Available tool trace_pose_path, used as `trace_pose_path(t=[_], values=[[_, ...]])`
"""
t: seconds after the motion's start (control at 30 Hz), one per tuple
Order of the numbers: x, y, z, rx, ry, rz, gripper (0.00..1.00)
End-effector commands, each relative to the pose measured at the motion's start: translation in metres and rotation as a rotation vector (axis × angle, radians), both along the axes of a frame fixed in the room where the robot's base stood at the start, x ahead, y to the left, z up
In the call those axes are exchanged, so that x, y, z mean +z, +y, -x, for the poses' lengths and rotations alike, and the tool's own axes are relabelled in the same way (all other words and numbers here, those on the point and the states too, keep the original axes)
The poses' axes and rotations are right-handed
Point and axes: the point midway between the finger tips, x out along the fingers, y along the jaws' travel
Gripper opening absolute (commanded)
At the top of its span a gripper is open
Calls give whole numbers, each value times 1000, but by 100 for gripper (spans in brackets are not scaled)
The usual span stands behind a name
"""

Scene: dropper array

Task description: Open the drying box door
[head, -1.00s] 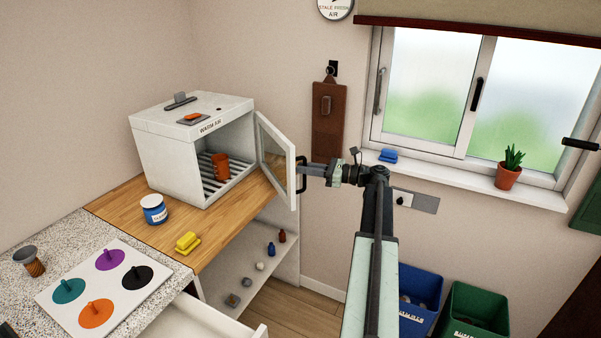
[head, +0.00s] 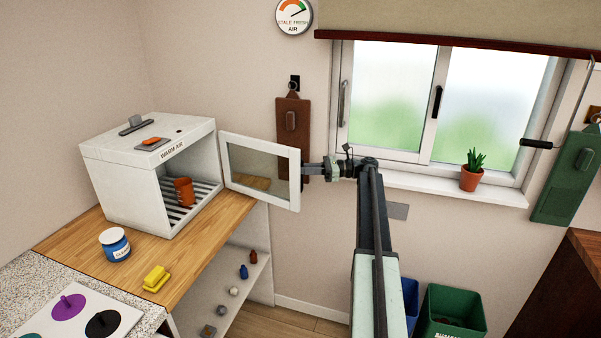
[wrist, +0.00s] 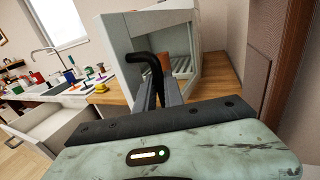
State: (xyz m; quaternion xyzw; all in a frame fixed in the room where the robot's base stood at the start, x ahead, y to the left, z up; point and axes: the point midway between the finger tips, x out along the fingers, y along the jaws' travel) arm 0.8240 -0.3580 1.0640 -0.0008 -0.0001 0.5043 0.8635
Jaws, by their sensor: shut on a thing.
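The white drying box (head: 140,190), lettered "WARM AIR", stands on the wooden counter with its front open. Its glazed, white-framed door (head: 260,137) is swung wide out to the right of the opening. My gripper (head: 309,170) is at the door's free edge, shut on the black door handle (wrist: 140,57). In the wrist view my gripper's fingers (wrist: 150,92) reach to that handle, with the box (wrist: 185,35) behind. An orange-brown cup (head: 184,191) stands on the slatted rack inside. The handle is mostly hidden in the head view.
A blue jar (head: 115,244) and a yellow block (head: 156,278) sit on the counter (head: 185,250) before the box. A brown hanging board (head: 292,150) is on the wall just behind the door edge. A potted plant (head: 472,172) stands on the windowsill.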

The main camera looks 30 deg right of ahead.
Motion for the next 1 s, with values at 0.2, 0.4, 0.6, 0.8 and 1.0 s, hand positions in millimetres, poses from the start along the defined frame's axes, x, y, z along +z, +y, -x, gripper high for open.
trace_pose_path(t=[0.2,0.4,0.6,0.8,1.0], values=[[0,6,-2,10,1,0,0],[0,10,-4,15,1,0,34],[0,11,-5,15,1,1,34],[0,4,-2,14,1,1,34],[0,-26,13,12,1,1,34]])
